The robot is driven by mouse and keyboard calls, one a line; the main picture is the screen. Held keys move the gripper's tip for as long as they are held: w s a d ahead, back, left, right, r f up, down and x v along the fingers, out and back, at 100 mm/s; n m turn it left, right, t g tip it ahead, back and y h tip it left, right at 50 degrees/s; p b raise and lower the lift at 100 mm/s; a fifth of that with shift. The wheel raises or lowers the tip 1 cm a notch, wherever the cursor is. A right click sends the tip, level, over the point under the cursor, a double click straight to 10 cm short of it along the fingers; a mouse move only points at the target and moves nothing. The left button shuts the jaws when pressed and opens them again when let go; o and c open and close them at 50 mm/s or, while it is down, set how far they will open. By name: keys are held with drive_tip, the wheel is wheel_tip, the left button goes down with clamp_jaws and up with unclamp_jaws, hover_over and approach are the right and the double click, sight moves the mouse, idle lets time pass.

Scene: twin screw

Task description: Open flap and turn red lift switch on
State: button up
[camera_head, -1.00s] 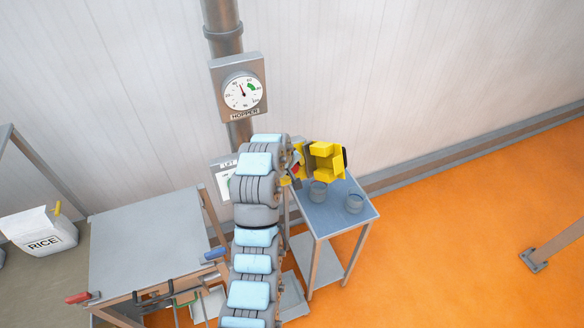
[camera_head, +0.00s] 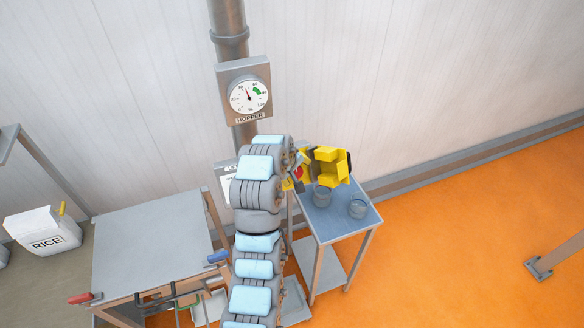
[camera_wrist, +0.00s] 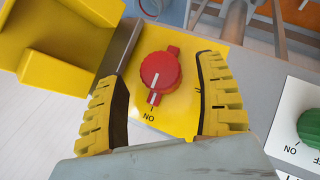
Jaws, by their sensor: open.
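The red lift switch (camera_wrist: 160,72) sits on a yellow plate (camera_wrist: 182,112) in the wrist view. Its white pointer line points toward the ON label. The yellow flap (camera_wrist: 58,45) is swung open at the upper left, clear of the switch; in the head view it stands out (camera_head: 327,166) over the small table. My gripper (camera_wrist: 165,110) is open, with one yellow ridged finger on each side of the switch. I cannot tell whether the fingers touch it. In the head view my arm hides most of the switch box.
A green knob (camera_wrist: 310,127) on a white plate is at the right in the wrist view. A hopper gauge (camera_head: 248,95) hangs on the pipe above. A larger grey table (camera_head: 150,245) is at the left.

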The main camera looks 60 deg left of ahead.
sight(296, 172)
drive_tip(key=shift+v, duration=2.05)
drive_tip(key=shift+s+d+r, duration=0.15)
drive_tip(key=shift+s+r, duration=0.1)
drive_tip(key=shift+r, duration=0.1)
